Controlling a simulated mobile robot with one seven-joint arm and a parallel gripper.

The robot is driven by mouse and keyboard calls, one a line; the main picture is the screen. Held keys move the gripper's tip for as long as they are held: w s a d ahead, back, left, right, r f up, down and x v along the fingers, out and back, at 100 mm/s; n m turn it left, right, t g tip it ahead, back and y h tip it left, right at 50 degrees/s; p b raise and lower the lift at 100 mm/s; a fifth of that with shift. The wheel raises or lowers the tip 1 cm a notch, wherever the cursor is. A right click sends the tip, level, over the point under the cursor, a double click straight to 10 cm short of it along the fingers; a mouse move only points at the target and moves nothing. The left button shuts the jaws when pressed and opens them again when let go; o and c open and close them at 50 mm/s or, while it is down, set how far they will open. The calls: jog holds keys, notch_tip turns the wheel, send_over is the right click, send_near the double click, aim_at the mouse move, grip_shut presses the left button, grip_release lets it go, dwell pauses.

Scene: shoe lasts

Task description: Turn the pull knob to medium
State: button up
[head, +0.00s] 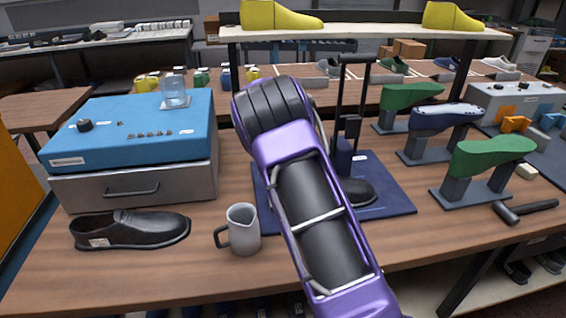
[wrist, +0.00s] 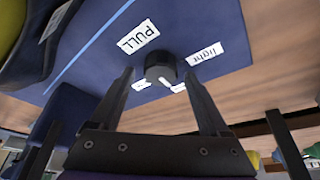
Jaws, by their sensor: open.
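The pull knob (wrist: 160,66) is a short black round knob on a dark blue panel (wrist: 98,62) in the wrist view. A white label reading PULL (wrist: 138,36) is beside it, and a label reading light (wrist: 204,53) lies to its upper right. Smaller white marks sit just below the knob, too small to read. My gripper (wrist: 158,74) is open, with one black finger on each side of the knob. I cannot tell whether either finger touches it. In the head view my purple arm hides the gripper and the knob.
A blue-topped box (head: 130,135) with another knob (head: 85,125) stands at the left. A black shoe (head: 130,230) and a grey mug (head: 243,230) are at the front. A blue baseplate (head: 385,200) lies behind my arm. Green lasts (head: 492,157) and a hammer (head: 522,210) are at the right.

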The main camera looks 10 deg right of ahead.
jog(key=v, duration=1.7)
jog(key=shift+p, duration=0.45)
jog(key=shift+s+a+r, duration=0.1)
jog(key=shift+s+r, duration=0.05)
